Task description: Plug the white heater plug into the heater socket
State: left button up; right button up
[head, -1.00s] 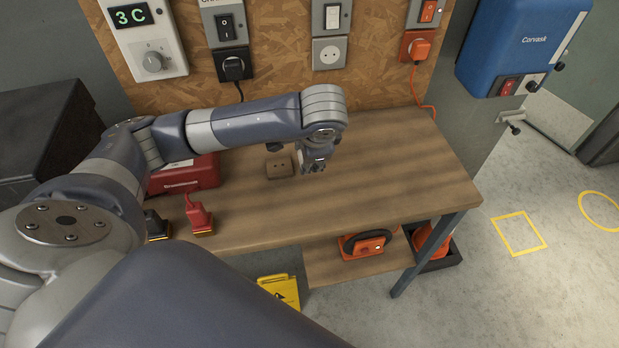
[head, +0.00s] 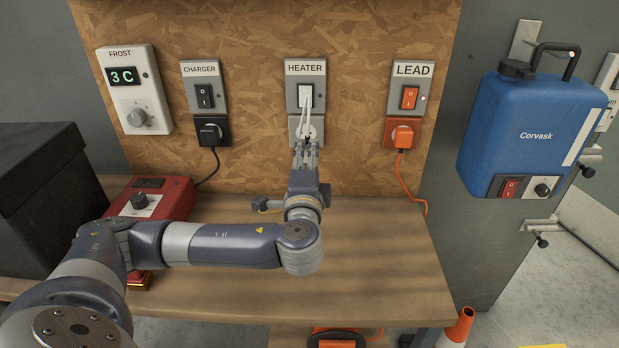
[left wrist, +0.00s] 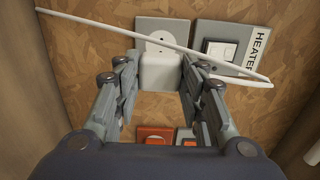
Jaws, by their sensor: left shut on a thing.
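My left gripper (head: 306,148) points at the board below the heater switch. In the left wrist view its fingers (left wrist: 160,78) are shut on the white heater plug (left wrist: 159,73), with the white cable (left wrist: 110,25) looping across. The heater socket (left wrist: 157,27) shows partly behind and above the plug there. In the head view the socket plate (head: 294,126) is partly covered by the gripper and the cable (head: 306,112). I cannot tell whether the plug touches the socket. The heater switch (head: 305,95) is above it. My right gripper is out of view.
The charger socket (head: 224,130) holds a black plug and the lead socket (head: 390,135) an orange plug (head: 403,136). A red box (head: 168,192) and a dark box (head: 40,190) are at left. The bench (head: 390,260) is clear at right. A blue canister (head: 525,135) hangs beyond.

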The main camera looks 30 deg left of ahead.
pick_arm(q)
jog(key=shift+s+a+r, duration=0.1)
jog(key=shift+a, duration=0.05)
jog(key=shift+x, duration=1.8)
jog(key=shift+b+x, duration=0.4)
jog(key=shift+x, duration=0.75)
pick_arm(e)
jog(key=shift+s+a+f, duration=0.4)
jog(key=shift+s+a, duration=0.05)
pick_arm(q)
jog(key=shift+s, duration=0.1)
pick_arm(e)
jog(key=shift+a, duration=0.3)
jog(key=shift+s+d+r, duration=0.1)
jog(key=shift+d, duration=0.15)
pick_arm(q)
jog(key=shift+w+a, duration=0.3)
jog(key=shift+w, duration=0.15)
jog(key=o, duration=1.1)
jog(key=shift+c, duration=0.2)
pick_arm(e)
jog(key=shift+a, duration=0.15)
